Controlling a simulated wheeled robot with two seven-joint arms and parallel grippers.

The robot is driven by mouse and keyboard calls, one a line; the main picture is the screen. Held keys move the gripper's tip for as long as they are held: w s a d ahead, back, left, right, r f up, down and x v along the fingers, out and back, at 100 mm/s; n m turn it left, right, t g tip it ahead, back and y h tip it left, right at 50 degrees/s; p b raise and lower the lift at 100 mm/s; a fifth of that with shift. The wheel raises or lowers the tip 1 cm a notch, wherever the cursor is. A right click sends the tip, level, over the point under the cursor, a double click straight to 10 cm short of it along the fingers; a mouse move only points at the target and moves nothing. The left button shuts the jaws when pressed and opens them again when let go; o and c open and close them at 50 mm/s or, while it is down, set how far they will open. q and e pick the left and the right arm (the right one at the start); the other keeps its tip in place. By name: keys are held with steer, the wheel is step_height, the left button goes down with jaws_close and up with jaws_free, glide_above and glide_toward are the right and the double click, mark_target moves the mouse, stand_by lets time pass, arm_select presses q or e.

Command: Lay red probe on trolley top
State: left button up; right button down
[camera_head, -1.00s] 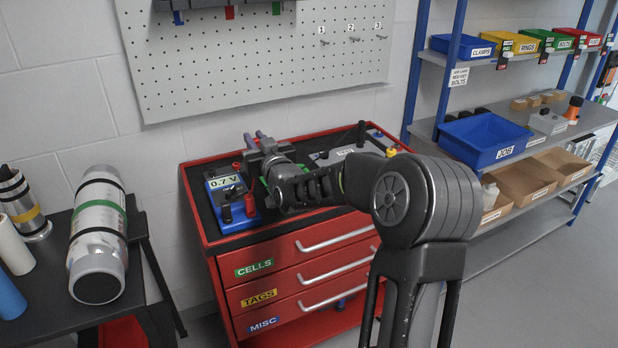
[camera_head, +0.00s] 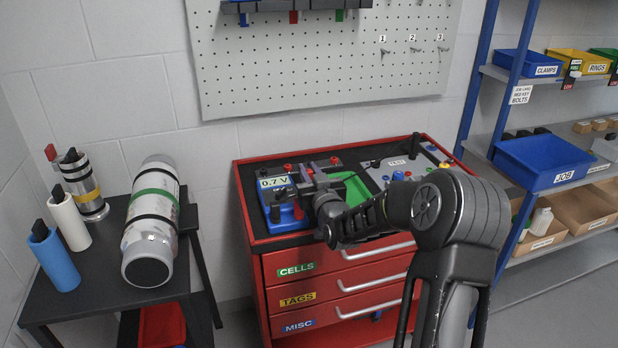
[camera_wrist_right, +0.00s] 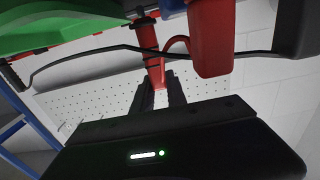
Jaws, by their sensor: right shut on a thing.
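The red trolley's black top (camera_head: 240,187) is in the middle of the head view. My right gripper (camera_head: 310,172) is over its left half, beside the blue meter (camera_head: 272,184) reading 0.7 V. In the right wrist view my right gripper (camera_wrist_right: 160,95) is shut on the slim red probe (camera_wrist_right: 152,62), with a dark lead across it. The probe is hard to make out in the head view, and whether it touches the top cannot be told. A larger red block (camera_wrist_right: 211,38) shows beside it in the wrist view. My left gripper is not in view.
A green tray (camera_head: 357,190) and a grey test panel (camera_head: 403,168) take up the rest of the top. A pegboard (camera_head: 320,70) hangs behind. A black side table (camera_head: 108,275) with cylinders stands left; a blue shelf unit with bins (camera_head: 545,163) stands right.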

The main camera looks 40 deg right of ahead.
step_height(320, 180, down, 2)
steer(key=shift+f, duration=0.1)
steer(key=shift+f, duration=0.15)
steer(key=c, duration=1.6)
jaws_free()
